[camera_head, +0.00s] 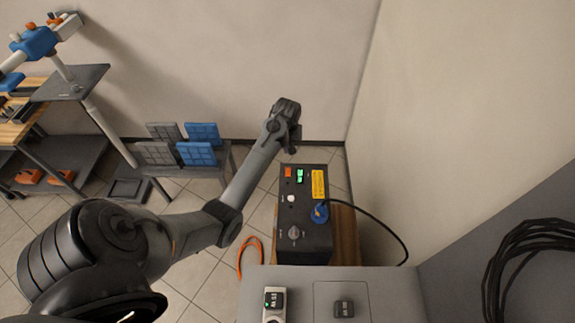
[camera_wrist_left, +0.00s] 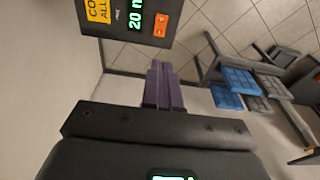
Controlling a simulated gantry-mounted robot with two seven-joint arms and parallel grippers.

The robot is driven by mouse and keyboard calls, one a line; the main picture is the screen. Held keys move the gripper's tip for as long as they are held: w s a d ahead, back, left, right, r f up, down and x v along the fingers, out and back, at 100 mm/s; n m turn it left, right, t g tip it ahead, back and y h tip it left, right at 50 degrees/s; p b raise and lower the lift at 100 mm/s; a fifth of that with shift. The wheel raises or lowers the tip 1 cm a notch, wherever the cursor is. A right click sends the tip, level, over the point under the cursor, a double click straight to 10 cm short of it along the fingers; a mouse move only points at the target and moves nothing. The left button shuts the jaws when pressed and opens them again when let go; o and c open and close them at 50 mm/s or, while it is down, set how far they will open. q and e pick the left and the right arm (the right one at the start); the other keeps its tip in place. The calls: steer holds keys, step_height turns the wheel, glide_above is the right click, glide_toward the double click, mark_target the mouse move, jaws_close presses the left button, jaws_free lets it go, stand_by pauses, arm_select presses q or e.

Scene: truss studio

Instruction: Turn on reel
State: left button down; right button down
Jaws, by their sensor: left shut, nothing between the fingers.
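The reel unit appears to be the dark box (camera_head: 290,215) right of centre in the head view. Its top carries an orange switch (camera_head: 288,172), a green-lit display (camera_head: 300,175), a yellow label (camera_head: 319,184), a blue plug (camera_head: 320,213) and a grey knob (camera_head: 294,233). In the left wrist view the orange switch (camera_wrist_left: 161,26) lies beside the display reading "20 m" (camera_wrist_left: 135,18). My left gripper (camera_head: 292,148) is just beyond the box's far edge, near the switch. Its fingers (camera_wrist_left: 162,85) are shut and empty, apart from the switch in the wrist view. My right gripper is out of view.
A black cable (camera_head: 385,228) runs from the plug to the right. An orange cable (camera_head: 240,262) lies on the floor at left. A rack of blue and grey panels (camera_head: 197,154) stands behind left. A grey surface (camera_head: 380,280) is in front. Walls close the back and right.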

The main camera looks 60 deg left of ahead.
mark_target(288, 169)
arm_select(q)
steer(key=f, duration=0.8)
steer(key=a+f+b, duration=0.1)
steer(key=f, duration=0.3)
steer(key=shift+w+a, duration=0.1)
steer(key=shift+w, duration=0.3)
steer(key=shift+f, duration=0.45)
